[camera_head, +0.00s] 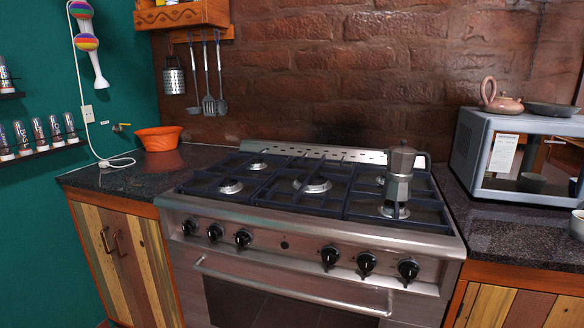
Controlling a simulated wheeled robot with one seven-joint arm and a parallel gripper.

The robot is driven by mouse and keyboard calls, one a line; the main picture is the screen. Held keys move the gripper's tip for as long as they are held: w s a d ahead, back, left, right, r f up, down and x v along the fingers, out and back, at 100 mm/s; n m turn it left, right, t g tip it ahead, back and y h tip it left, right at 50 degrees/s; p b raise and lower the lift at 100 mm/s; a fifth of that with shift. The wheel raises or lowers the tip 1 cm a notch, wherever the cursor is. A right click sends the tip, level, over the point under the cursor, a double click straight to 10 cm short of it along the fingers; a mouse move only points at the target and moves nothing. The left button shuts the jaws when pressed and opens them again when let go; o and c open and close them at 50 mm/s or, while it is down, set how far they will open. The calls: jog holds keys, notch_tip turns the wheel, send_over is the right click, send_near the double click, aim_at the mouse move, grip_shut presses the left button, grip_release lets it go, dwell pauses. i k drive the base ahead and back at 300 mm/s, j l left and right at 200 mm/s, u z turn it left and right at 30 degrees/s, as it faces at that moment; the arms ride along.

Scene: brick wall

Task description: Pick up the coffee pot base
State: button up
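A grey metal moka-style coffee pot stands upright on the right front burner of the stove (300,238). Its upper part (402,160) has a lid and a handle on the right side. I cannot tell whether the two parts are joined or just stacked. My gripper is not clearly visible in this view, and nothing is seen touching the pot.
An orange bowl (158,138) sits on the left counter. Utensils (208,90) hang on the brick wall. The other burners are clear.

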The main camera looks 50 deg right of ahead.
aim_at(396, 192)
jog(key=z, duration=1.25)
jog(key=i+j+u, duration=0.2)
jog(key=u, duration=0.15)
jog(key=i+u, duration=0.35)
jog(key=i+j+u, duration=0.1)
jog(key=u, duration=0.2)
jog(key=i+z, duration=0.2)
jog(key=k+l, duration=0.05)
jog(key=k, duration=0.05)
